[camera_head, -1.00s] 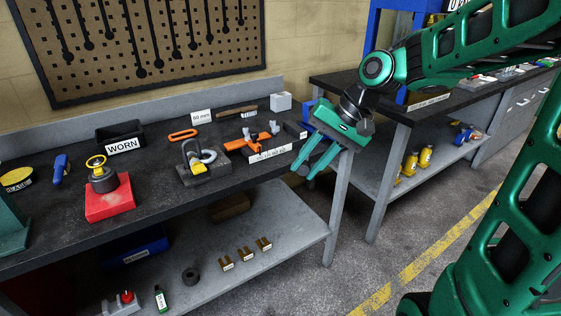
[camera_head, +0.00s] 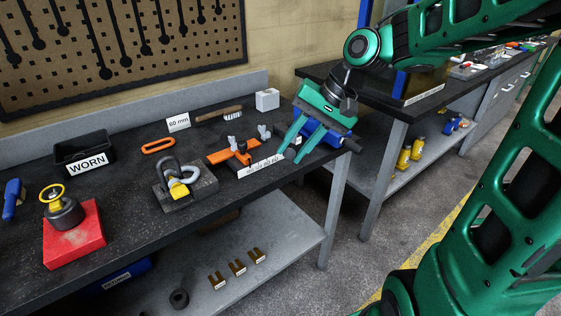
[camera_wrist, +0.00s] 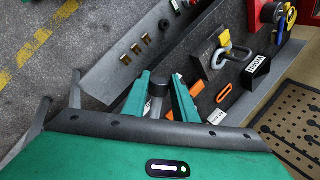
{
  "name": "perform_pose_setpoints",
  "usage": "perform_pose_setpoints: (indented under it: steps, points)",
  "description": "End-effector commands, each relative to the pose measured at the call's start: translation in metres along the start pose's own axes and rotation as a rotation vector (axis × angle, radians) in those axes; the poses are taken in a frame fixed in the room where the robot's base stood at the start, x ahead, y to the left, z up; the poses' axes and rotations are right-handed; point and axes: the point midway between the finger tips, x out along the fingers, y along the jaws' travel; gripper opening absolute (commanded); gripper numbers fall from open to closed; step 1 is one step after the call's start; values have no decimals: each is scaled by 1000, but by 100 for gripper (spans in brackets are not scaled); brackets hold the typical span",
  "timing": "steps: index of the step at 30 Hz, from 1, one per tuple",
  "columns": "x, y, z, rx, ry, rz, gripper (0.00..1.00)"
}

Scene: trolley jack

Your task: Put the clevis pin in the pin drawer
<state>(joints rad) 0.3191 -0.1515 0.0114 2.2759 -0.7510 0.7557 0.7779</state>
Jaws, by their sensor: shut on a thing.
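My gripper (camera_head: 290,156) is over the right end of the near workbench, its fingers pointing down and left. In the wrist view (camera_wrist: 160,76) its fingers stand apart, with a dark cylindrical piece between them, which I take to be the clevis pin (camera_wrist: 157,86). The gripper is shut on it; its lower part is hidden. In the head view the fingers hide most of it. No drawer marked for pins can be read. Grey drawer fronts (camera_head: 507,100) show under the far right counter.
A blue fixture (camera_head: 325,138) with a dark cylinder is close behind my gripper. An orange clamp-like tool (camera_head: 228,152), a shackle (camera_head: 178,180), a red block (camera_head: 73,238) and a WORN bin (camera_head: 84,158) occupy the near bench. Open floor (camera_head: 350,240) lies between the benches.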

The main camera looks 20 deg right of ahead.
Motion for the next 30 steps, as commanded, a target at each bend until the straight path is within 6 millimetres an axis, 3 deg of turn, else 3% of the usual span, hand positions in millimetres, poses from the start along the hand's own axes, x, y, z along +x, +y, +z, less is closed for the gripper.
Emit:
perform_pose_setpoints:
  steps: [9,15,23,30]
  points:
    - [42,-5,-50,-14,-11,-1,0]
    - [60,-5,-77,-16,-9,-1,0]
    - [70,-2,-86,-16,-8,-1,0]
    - [97,13,-85,-14,-11,0,0]
